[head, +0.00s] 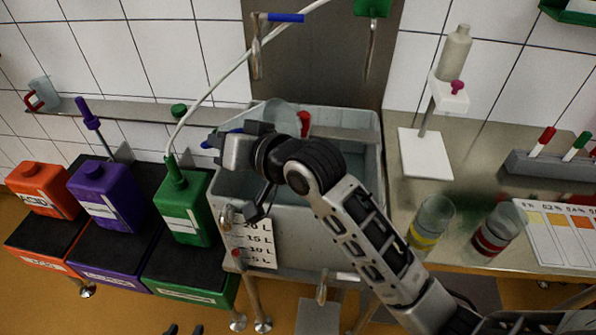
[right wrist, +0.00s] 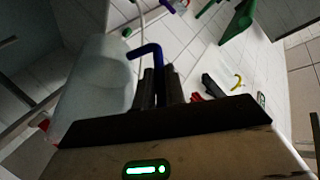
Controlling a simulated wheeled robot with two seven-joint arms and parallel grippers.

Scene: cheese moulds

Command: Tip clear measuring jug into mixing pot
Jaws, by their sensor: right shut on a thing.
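The mixing pot is the large grey vat (head: 368,150) with a litre scale on its front. My right gripper (head: 235,150) is above its left rim, shut on the blue handle (right wrist: 150,52) of a clear measuring jug (right wrist: 95,90). In the head view the jug (head: 280,116) is a pale see-through shape behind the gripper, over the vat's back part and mostly hidden. Its tilt and contents cannot be made out. Only two dark, separated fingertips of my left gripper (head: 185,329) show at the bottom edge.
Orange (head: 42,190), purple (head: 107,195) and green (head: 183,208) canisters stand left of the vat. Another clear jug (head: 42,92) with a red handle is on the wall ledge. The right bench holds a stand (head: 425,152), two glass jars (head: 430,222) and a colour chart.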

